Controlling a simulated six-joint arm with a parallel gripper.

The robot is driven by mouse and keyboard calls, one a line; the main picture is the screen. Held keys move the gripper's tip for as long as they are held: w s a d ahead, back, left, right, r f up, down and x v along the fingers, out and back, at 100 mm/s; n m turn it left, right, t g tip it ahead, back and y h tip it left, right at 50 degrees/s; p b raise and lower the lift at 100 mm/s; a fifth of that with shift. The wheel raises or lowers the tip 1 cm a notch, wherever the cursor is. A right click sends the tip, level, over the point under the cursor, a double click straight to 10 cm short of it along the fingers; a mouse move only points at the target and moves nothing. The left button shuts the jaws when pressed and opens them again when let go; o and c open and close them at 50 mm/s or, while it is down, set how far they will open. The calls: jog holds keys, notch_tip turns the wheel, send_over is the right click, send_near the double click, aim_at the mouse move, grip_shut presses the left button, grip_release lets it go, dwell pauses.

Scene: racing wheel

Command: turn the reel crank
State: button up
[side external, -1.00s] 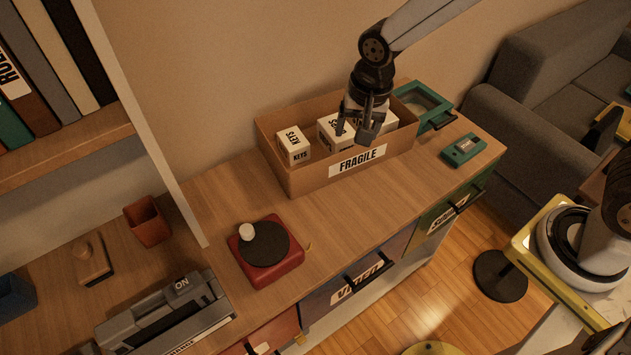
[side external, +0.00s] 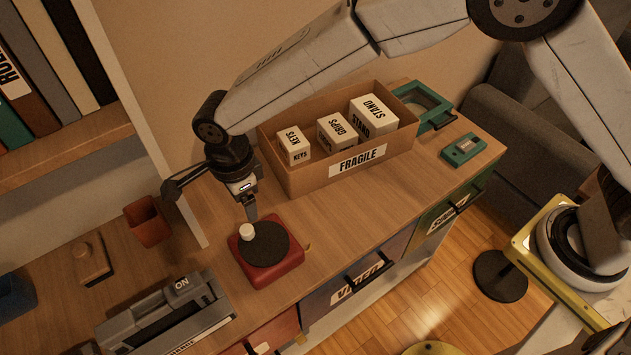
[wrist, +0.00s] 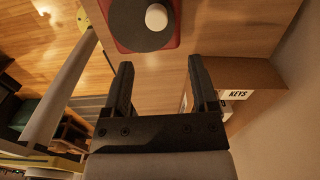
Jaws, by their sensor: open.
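The reel is a red square base (side external: 283,275) with a dark round disc (side external: 266,247) on top. A white knob (side external: 246,231) stands near the disc's edge, on its left side. My gripper (side external: 250,212) is above and just behind the reel, pointing down, close to the knob. In the wrist view my gripper (wrist: 160,75) is open and empty. There the disc (wrist: 130,22) and the white knob (wrist: 156,17) lie beyond the fingertips, apart from them.
An open FRAGILE box (side external: 310,178) with several labelled small boxes stands right of my gripper. A red cup (side external: 147,222) and a grey device (side external: 165,312) marked ON are to the left. A shelf upright (side external: 190,222) rises close left. The counter right of the reel is clear.

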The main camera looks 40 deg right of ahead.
aim_at(246, 230)
jog(key=shift+s+a+f+m, duration=0.15)
jog(key=shift+a+m, duration=0.15)
jog(key=shift+a, duration=0.2)
jog(key=shift+f, duration=0.15)
jog(key=shift+f, duration=3.75)
grip_shut()
jog(key=shift+n, duration=0.4)
